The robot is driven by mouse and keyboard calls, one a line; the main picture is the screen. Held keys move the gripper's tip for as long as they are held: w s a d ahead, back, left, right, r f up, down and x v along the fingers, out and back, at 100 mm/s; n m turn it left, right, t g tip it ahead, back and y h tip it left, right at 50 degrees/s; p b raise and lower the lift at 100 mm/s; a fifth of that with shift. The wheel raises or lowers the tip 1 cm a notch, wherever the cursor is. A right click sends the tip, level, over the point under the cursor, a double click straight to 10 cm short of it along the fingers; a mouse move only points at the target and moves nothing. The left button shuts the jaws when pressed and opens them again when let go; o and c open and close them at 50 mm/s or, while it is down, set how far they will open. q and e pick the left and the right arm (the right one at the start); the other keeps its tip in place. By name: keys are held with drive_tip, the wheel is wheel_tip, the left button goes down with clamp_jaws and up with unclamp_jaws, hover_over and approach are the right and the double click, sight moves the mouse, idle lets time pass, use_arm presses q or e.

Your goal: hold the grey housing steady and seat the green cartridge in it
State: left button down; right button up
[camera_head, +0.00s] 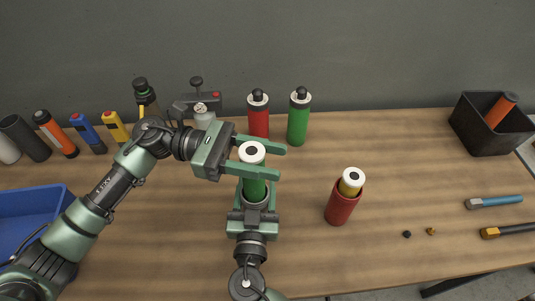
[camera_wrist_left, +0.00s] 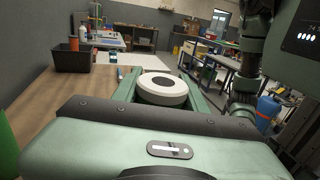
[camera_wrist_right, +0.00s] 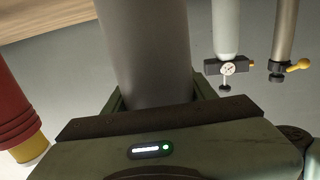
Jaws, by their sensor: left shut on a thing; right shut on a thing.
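The green cartridge (camera_head: 254,188) has a white cap with a dark centre and stands upright. My left gripper (camera_head: 272,160) is shut on it near the cap, which also shows between the fingers in the left wrist view (camera_wrist_left: 162,88). The grey housing (camera_head: 257,198) is directly below, its round rim around the cartridge's lower end. I cannot tell how deep the cartridge sits. My right gripper (camera_head: 252,217) is shut on the housing, whose grey wall fills the space between the fingers in the right wrist view (camera_wrist_right: 150,55). The housing's lower part is hidden in the head view.
A red housing with a yellow cartridge (camera_head: 342,204) stands to the right. Red (camera_head: 258,121) and green (camera_head: 298,121) bottles stand behind. A black bin (camera_head: 484,134) is at the far right, a blue tray (camera_head: 25,218) at the left. The table's right middle is mostly clear.

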sight(267, 188)
use_arm(q)
drive_tip(key=shift+f, duration=4.9)
drive_tip(key=c, duration=0.7)
unclamp_jaws()
drive_tip(key=v, duration=1.2)
drive_tip(key=shift+r, duration=0.1)
use_arm(e)
drive_tip(key=o, duration=1.6)
drive_tip(key=shift+o, duration=0.2)
drive_tip(key=shift+s, duration=0.1)
